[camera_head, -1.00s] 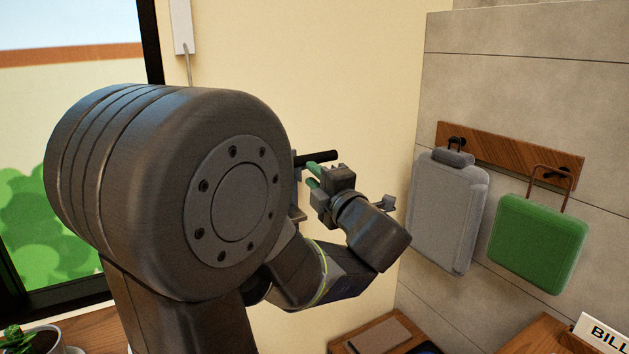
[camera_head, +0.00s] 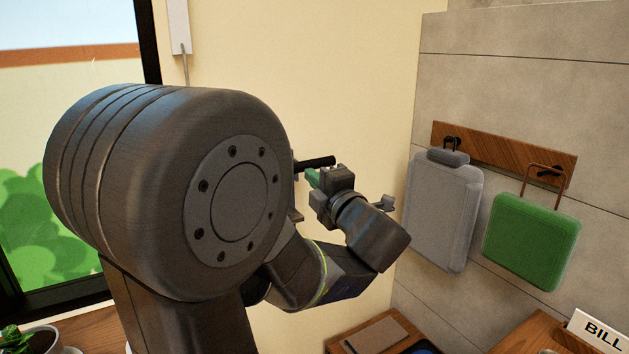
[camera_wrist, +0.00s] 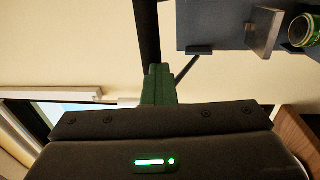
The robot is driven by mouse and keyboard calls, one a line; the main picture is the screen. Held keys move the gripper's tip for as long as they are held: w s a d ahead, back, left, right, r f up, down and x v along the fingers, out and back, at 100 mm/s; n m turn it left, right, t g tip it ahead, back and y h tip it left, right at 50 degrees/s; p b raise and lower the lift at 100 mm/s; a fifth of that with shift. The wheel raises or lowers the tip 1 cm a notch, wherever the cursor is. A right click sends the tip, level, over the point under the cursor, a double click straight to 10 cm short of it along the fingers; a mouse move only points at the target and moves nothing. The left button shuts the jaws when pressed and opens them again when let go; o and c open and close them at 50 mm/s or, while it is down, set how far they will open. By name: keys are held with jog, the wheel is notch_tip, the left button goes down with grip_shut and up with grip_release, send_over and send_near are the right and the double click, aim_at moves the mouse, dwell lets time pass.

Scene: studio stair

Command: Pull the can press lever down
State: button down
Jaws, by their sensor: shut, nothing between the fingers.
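The can press lever shows as a black bar (camera_head: 316,163) in the head view, beside the pale wall and partly hidden by my arm. In the wrist view a dark bar (camera_wrist: 147,30), apparently the same lever, runs down to my fingertips. My gripper (camera_head: 311,174) has green fingers just below the bar in the head view. In the wrist view the gripper (camera_wrist: 159,72) has its fingers together with nothing between them. I cannot tell whether they touch the bar. The dark grey press body (camera_wrist: 225,25) is at the upper right, with a green can (camera_wrist: 303,30) beside a plate (camera_wrist: 264,32).
A grey case (camera_head: 442,215) and a green case (camera_head: 532,242) hang from a wooden rack (camera_head: 500,152) on the right wall. A wooden surface (camera_head: 355,335) is below. A potted plant (camera_head: 35,340) is at the lower left.

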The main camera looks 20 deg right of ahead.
jog(key=shift+w+f, duration=0.25)
jog(key=shift+f, duration=0.25)
jog(key=c, duration=1.3)
grip_release()
jog(key=shift+w+a+f+g+y, duration=0.15)
jog(key=shift+w, duration=0.3)
jog(key=shift+w+a+f+g+y, duration=0.1)
jog(key=shift+w+a+g+y, duration=0.05)
jog(key=shift+w, duration=0.25)
jog(key=shift+d+r, duration=0.15)
jog(key=shift+s+d+r, duration=0.25)
jog(key=shift+s+r, duration=0.4)
jog(key=shift+s, duration=1.8)
jog(key=shift+s+d+r, duration=0.2)
jog(key=shift+s+r, duration=0.4)
jog(key=shift+s, duration=1.85)
jog(key=shift+s+d+r, duration=0.25)
jog(key=shift+s+r, duration=0.4)
jog(key=shift+s, duration=1.8)
jog(key=shift+f+b, duration=0.1)
jog(key=shift+b, duration=0.25)
